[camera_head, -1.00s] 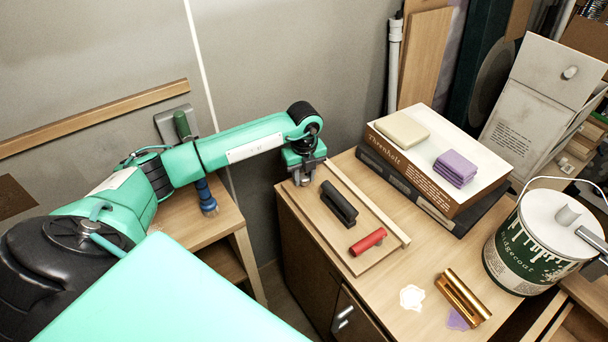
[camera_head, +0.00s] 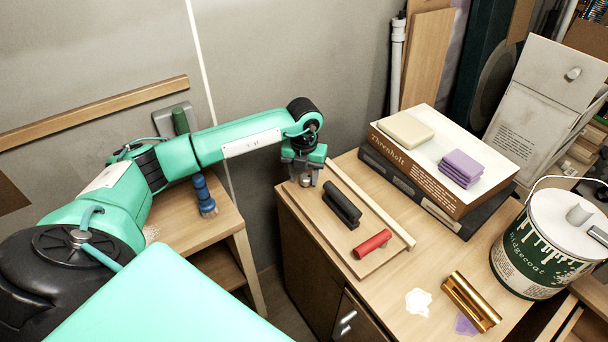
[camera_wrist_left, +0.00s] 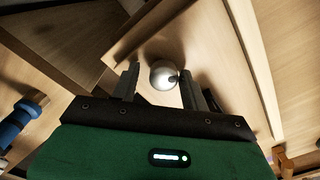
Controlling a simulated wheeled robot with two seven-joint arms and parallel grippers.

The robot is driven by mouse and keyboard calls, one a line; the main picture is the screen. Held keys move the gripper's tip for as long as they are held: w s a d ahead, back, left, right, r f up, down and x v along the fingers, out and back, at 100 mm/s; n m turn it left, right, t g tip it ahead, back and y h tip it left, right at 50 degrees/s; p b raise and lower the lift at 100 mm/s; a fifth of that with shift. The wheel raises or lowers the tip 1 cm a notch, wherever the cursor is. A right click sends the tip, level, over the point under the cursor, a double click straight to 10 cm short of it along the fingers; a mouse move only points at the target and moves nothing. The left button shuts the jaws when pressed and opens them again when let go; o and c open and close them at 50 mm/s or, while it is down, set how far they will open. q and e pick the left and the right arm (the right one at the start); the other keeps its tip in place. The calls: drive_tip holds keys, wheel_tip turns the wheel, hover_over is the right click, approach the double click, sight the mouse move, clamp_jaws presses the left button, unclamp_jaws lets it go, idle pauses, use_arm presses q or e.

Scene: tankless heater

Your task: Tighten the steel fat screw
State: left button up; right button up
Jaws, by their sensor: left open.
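The steel fat screw (camera_wrist_left: 163,74) shows as a round, shiny silver head with a dark spot, on the wooden board in the left wrist view. In the head view it is a small grey head (camera_head: 305,181) at the board's far left corner, partly covered by the gripper. My left gripper (camera_head: 304,176) points down over it. It is open, with one finger on each side of the screw head; in the left wrist view (camera_wrist_left: 160,72) a gap shows between the head and the left finger. The screw's lower part is hidden. My right gripper is not in view.
The board (camera_head: 328,230) carries a black handle-like block (camera_head: 341,206) and a red cylinder (camera_head: 372,243). A book stack (camera_head: 430,182), a brass piece (camera_head: 470,301) and a paint can (camera_head: 540,255) stand to the right.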

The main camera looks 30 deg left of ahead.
sight(306, 177)
use_arm(q)
drive_tip(key=shift+f, duration=0.15)
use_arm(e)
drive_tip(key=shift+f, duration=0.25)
use_arm(q)
drive_tip(key=shift+w+d+r+p, duration=0.1)
drive_tip(key=shift+d+r+p, duration=0.05)
drive_tip(key=shift+r+p, duration=0.35)
drive_tip(key=shift+d+r+p, duration=0.1)
drive_tip(key=shift+r+p, duration=0.15)
drive_tip(key=shift+r, duration=0.35)
drive_tip(key=shift+r+p, duration=0.9)
drive_tip(key=shift+r, duration=0.6)
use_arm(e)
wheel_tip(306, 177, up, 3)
use_arm(q)
drive_tip(key=shift+f, duration=0.1)
